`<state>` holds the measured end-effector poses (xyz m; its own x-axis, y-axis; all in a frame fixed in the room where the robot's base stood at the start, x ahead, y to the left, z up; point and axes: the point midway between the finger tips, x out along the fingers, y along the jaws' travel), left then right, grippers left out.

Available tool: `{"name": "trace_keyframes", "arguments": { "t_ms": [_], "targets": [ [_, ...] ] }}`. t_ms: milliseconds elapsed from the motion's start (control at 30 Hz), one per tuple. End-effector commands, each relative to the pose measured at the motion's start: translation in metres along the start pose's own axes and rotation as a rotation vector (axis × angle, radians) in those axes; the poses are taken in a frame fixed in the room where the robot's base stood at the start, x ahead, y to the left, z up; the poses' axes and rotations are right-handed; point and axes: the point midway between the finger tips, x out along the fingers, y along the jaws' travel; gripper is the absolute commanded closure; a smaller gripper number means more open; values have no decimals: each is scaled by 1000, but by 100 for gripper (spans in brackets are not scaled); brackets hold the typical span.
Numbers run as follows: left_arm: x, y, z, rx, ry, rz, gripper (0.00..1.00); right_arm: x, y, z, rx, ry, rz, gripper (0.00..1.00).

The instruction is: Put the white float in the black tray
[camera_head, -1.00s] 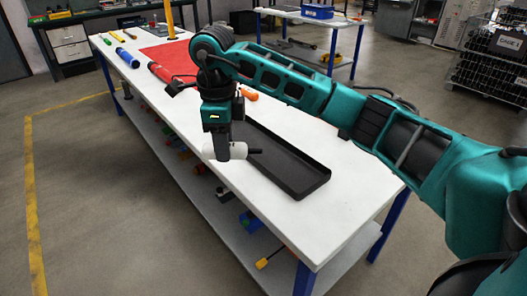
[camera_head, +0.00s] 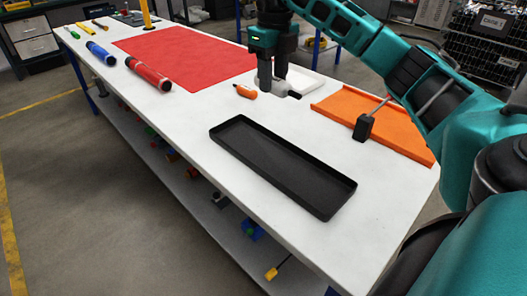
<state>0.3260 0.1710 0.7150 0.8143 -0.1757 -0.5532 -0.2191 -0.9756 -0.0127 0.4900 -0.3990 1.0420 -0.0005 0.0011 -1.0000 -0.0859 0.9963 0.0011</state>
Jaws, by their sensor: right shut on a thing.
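The black tray (camera_head: 283,168) is long, shallow and empty, lying on the white table. My right gripper (camera_head: 272,87) is beyond the tray's far side, pointing down. It is shut on the white float (camera_head: 284,87), a pale piece with a dark tip pointing right. The fingers hide part of the float, and I cannot tell how high it is above the table. My left gripper is not in view.
A small orange bottle (camera_head: 245,91) lies just left of the gripper. A red mat (camera_head: 185,55) and coloured tubes lie further left.

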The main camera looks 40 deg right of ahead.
Motion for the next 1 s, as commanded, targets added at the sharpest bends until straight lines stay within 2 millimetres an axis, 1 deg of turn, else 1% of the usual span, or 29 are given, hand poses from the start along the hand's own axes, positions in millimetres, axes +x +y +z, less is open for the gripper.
{"name": "trace_keyframes", "arguments": {
  "t_ms": [67,167,267,400,500,600,700,867,1000],
  "targets": [
    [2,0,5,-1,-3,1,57,10,0,-1,0,3,0,93],
    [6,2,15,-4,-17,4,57,33,0,-1,-1,6,1,93],
    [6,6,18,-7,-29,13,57,58,0,-2,-1,6,-1,93],
    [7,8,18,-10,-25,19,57,96,0,-2,0,6,-1,93],
    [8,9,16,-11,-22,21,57,121,0,-2,0,5,0,93],
    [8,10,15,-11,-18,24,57,141,0,-1,0,3,0,93],
    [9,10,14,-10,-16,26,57,152,0,-1,-1,1,0,93],
    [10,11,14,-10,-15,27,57,162,0,-1,-1,1,0,93],
    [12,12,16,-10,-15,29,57,181,0,-1,-1,4,0,93]
  ]
}}
